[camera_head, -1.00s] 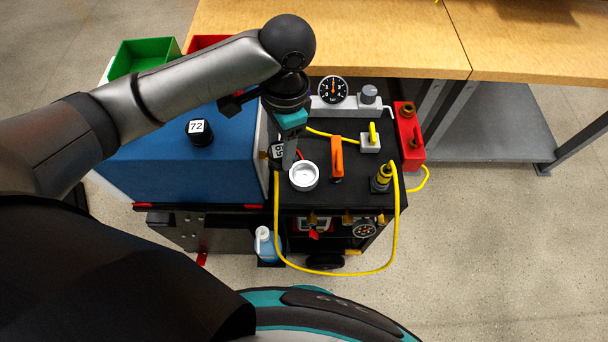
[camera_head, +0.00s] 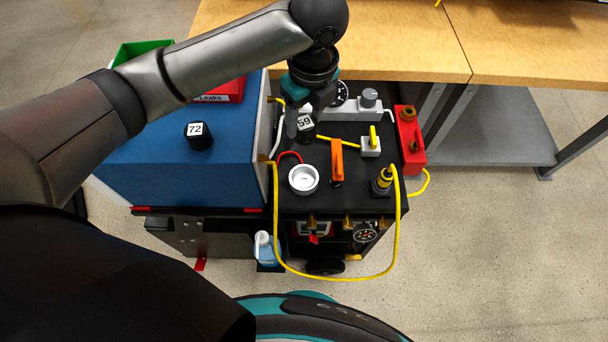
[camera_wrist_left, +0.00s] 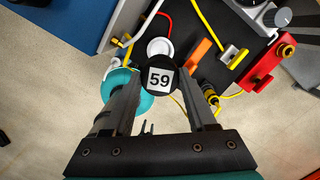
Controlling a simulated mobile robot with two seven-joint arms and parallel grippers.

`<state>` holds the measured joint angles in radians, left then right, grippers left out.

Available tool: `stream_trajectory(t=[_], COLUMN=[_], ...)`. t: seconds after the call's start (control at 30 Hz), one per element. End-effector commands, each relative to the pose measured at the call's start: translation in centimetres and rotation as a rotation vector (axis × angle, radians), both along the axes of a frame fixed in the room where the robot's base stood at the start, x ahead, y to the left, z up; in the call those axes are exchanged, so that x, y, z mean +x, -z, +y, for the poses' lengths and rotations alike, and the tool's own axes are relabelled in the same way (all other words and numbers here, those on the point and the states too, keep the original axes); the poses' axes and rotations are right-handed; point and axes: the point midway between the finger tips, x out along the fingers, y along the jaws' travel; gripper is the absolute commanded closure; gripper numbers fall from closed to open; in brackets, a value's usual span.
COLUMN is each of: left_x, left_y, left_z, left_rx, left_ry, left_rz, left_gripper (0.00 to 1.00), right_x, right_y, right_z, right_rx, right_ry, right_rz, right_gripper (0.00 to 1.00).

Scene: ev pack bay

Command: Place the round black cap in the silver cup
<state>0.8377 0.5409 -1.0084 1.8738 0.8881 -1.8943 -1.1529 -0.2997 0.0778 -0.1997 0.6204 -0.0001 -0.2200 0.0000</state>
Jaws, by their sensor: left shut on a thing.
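My left gripper (camera_head: 303,117) is shut on a round black cap (camera_head: 307,127) with a white "59" label. It holds the cap above the black cart top, behind the silver cup (camera_head: 304,180) in the head view. In the left wrist view the cap (camera_wrist_left: 160,79) sits between the fingertips and hides part of the cup (camera_wrist_left: 159,47). The cup is a small, round, open dish on the cart top, and it looks empty in the head view. My right gripper is not in view.
A second black cap (camera_head: 199,136) labelled "72" stands on the blue box (camera_head: 150,165). Right of the cup are an orange handle (camera_head: 337,160), a black-and-yellow connector (camera_head: 382,181) and a yellow cable (camera_head: 394,225). A gauge and a grey knob (camera_head: 369,97) stand behind.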

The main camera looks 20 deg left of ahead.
Motion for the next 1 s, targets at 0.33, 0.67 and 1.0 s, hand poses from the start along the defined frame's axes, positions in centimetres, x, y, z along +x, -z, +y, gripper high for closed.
stream_trajectory(t=[0.33,0.67,1.0], left_x=[-0.2,-0.1,-0.1], left_y=[9.7,14.6,18.7], left_z=[0.0,0.0,0.0], left_rx=[0.002,0.001,0.002], left_ry=[-0.001,0.000,-0.001], left_rz=[0.007,0.002,0.003], left_gripper=[0.99,0.99,0.99], right_x=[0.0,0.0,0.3], right_y=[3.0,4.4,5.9], right_z=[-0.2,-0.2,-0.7], right_rx=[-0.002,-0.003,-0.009], right_ry=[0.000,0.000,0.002], right_rz=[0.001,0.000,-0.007], right_gripper=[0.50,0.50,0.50])
